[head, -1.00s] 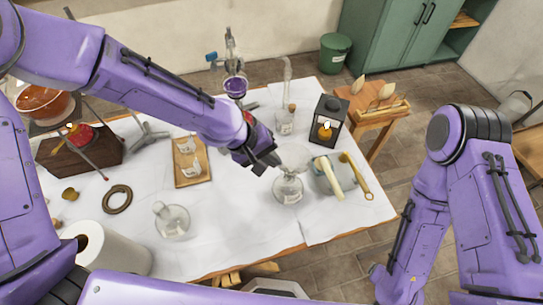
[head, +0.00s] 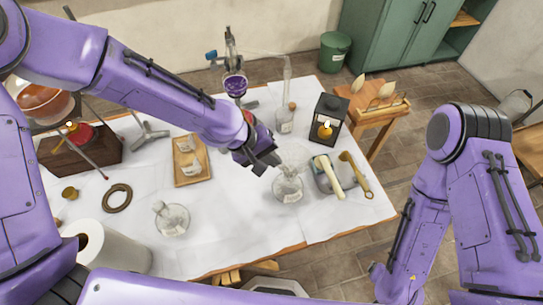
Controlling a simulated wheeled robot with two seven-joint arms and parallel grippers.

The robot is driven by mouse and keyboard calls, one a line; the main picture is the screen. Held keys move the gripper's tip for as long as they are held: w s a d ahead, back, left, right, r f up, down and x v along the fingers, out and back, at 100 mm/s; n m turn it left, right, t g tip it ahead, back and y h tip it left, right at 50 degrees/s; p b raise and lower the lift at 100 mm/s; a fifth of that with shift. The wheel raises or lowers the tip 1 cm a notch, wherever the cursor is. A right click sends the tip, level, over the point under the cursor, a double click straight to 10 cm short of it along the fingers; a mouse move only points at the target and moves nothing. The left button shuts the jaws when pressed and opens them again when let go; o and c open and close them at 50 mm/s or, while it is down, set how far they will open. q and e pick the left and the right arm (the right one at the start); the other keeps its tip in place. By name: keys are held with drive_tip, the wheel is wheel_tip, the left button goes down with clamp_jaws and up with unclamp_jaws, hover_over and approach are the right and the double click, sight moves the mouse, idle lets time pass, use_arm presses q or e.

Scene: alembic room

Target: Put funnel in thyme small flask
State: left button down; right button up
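A clear glass flask with a pale label (head: 288,190) stands on the white-covered table, right of the middle. A clear glass funnel (head: 293,158) shows at its mouth; I cannot tell whether its stem is in the neck or just above it. My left gripper (head: 267,162) is beside the funnel, on its left, with the dark fingertips close to the glass. The clear glass hides whether the fingers hold it. A similar labelled flask (head: 172,220) stands at the front left. The label words are too small to read. My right arm hangs at the right; its gripper is outside the picture.
A grey tray with pestle-like tools (head: 345,187) lies right of the flask. A black lantern (head: 327,132) and a slim glass vessel (head: 285,122) stand behind. A wooden tray (head: 178,180), a dark ring (head: 117,198) and a paper roll (head: 115,250) are at left. The table's front middle is clear.

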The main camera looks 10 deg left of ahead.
use_arm(q)
drive_tip(key=shift+f, duration=0.35)
idle(0.8)
drive_tip(key=c, duration=1.2)
unclamp_jaws()
drive_tip(key=shift+c, duration=0.2)
wheel_tip(320, 180, up, 7)
drive_tip(key=p, duration=0.3)
idle(0.6)
